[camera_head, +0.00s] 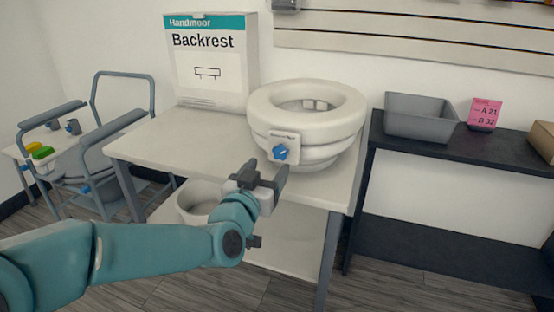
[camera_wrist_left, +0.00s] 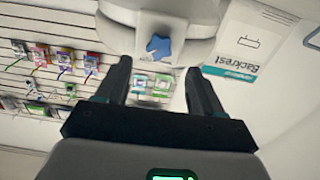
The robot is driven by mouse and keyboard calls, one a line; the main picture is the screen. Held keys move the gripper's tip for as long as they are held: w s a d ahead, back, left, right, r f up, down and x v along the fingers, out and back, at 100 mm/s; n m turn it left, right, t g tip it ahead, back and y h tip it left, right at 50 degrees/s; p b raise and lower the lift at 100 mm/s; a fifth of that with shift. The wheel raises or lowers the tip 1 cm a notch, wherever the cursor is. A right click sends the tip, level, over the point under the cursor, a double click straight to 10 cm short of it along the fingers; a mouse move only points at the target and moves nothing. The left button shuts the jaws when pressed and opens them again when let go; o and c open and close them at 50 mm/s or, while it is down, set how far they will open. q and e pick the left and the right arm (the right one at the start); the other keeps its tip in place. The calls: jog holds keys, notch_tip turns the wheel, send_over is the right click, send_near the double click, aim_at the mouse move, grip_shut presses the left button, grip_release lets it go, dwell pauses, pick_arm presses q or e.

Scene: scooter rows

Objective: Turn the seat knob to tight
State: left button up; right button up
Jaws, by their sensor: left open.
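A white raised toilet seat (camera_head: 310,105) sits on the light table. A blue seat knob (camera_head: 280,152) is on a white bracket at its front. My left gripper (camera_head: 266,172) is just below and in front of the knob, apart from it. In the left wrist view the knob (camera_wrist_left: 158,47) shows beyond the fingertips, near the top middle, and the open jaws (camera_wrist_left: 158,75) have nothing between them. The knob's tight or loose marks are too small to read. My right gripper is in neither view.
A Backrest box (camera_head: 212,62) stands behind on the light table (camera_head: 165,140). A white bucket (camera_head: 197,203) is on the shelf below. A grey bin (camera_head: 418,117) and a pink sign (camera_head: 484,114) stand on the dark table at right. A commode chair (camera_head: 90,165) is at left.

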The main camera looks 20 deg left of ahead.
aim_at(279, 153)
pick_arm(q)
jog(key=w, duration=0.6)
jog(key=shift+w+d, duration=0.2)
jog(key=shift+w, duration=0.05)
jog(key=c, duration=1.1)
